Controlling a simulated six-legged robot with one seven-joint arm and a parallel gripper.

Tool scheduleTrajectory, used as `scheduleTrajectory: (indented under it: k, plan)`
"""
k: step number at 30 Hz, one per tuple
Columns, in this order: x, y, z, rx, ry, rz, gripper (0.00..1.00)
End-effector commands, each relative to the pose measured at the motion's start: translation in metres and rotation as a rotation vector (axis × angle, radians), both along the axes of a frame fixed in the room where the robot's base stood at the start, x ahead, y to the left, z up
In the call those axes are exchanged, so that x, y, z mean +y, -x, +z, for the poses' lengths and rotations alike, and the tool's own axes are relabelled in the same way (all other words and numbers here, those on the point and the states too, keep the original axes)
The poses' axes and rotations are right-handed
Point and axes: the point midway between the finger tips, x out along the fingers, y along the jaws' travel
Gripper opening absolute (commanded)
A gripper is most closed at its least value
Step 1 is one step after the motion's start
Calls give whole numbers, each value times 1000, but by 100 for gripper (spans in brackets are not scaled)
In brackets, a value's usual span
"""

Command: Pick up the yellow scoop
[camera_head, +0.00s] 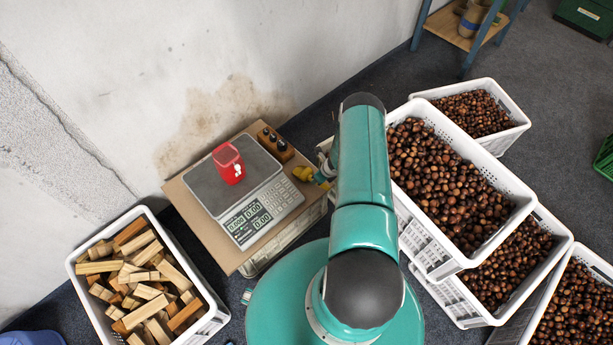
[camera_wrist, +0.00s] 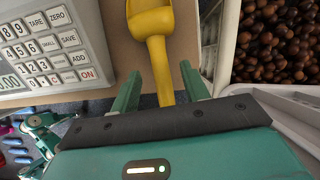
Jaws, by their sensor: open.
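The yellow scoop (camera_wrist: 154,20) lies on the brown board (camera_wrist: 185,45) beside the scale in the wrist view. Its bowl is toward the top of the picture and its handle runs down between my fingers. My gripper (camera_wrist: 160,78) is open, with one finger on each side of the handle; I see a gap on both sides. The lower end of the handle is hidden by my gripper body. In the head view, the scoop (camera_head: 302,173) shows at the board's right edge, partly hidden by my arm.
A scale (camera_head: 242,190) holds a red container (camera_head: 229,170). White crates of chestnuts (camera_head: 440,262) are stacked to the right. A crate of wood pieces (camera_head: 75,262) stands at the left. A wall rises behind.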

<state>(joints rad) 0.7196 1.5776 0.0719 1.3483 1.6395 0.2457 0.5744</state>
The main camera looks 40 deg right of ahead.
Motion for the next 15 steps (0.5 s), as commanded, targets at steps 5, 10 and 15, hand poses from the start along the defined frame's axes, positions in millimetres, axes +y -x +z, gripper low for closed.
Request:
scheduleTrajectory:
  k: [5, 10, 15]
  plan:
    - [4, -6, -21, 0, 0, 4, 45]
    - [6, -14, -41, 2, 1, 6, 45]
    - [6, -17, -46, 1, -2, 3, 45]
